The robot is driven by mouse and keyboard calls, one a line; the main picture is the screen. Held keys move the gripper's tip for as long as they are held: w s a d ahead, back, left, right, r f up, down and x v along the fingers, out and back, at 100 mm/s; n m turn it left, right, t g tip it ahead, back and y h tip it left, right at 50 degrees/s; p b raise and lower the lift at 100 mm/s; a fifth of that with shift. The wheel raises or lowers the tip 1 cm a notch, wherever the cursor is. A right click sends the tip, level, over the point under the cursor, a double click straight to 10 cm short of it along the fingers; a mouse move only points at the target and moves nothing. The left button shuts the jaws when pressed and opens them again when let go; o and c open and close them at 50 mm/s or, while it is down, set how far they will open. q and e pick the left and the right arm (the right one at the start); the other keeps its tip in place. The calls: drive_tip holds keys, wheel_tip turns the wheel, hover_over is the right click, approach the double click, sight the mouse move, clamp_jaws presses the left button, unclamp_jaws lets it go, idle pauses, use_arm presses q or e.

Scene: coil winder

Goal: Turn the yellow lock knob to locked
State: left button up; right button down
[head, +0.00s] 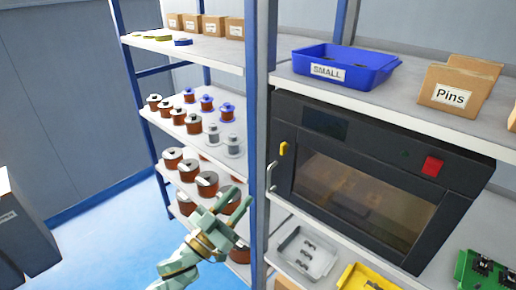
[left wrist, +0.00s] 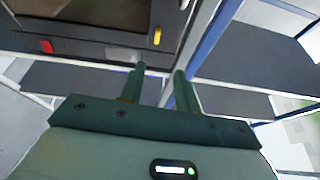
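The yellow lock knob (head: 283,149) is on the left front edge of a black coil winder (head: 320,142) with a tinted window, in the head view. The knob looks roughly upright, slightly tilted. It also shows in the left wrist view (left wrist: 157,36), beyond my fingers. My left gripper (head: 232,204) is in front of the shelf post, below and left of the knob, apart from it. In the left wrist view its two fingers (left wrist: 160,72) are spread with nothing between them. My right gripper is not in view.
A blue shelf post (head: 258,100) stands just left of the winder. Spools (head: 206,183) fill the left shelves. A red button (head: 432,166) is on the winder's right. A blue SMALL bin (head: 345,65) and a Pins box (head: 458,85) stand above; a grey tray (head: 290,262) and yellow tray (head: 352,276) below.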

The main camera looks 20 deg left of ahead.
sight(281, 150)
use_arm(q)
drive_tip(key=x, duration=1.6)
drive_tip(key=shift+d+r+b, duration=0.1)
drive_tip(key=shift+d+b, duration=0.25)
drive_tip(key=shift+d, duration=0.1)
clamp_jaws()
